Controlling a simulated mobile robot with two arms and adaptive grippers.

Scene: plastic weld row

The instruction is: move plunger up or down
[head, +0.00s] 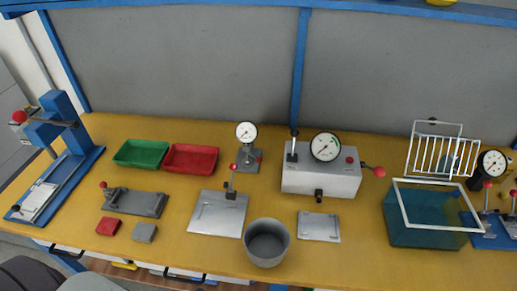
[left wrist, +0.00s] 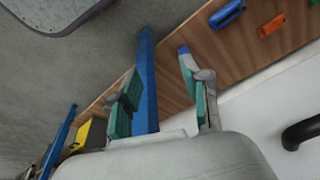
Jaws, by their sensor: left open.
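I cannot tell for sure which part is the plunger. A blue press (head: 58,118) with a red ball lever (head: 20,117) stands at the far left of the table in the head view. A grey box (head: 320,178) with a dial gauge (head: 326,147) has a black-topped upright rod (head: 293,146) on it and a red knob at its right side. My left gripper (left wrist: 160,78) shows in the left wrist view with its teal-padded fingers apart and nothing between them. It is not near any of these devices in that view. My right gripper is not seen.
Green (head: 141,153) and red (head: 191,158) trays, a small gauge stand (head: 246,150), a grey cup (head: 267,242), clamp plates and a blue-green tank (head: 430,228) occupy the yellow table. A white rack (head: 440,155) stands behind the tank. Bare table shows between them.

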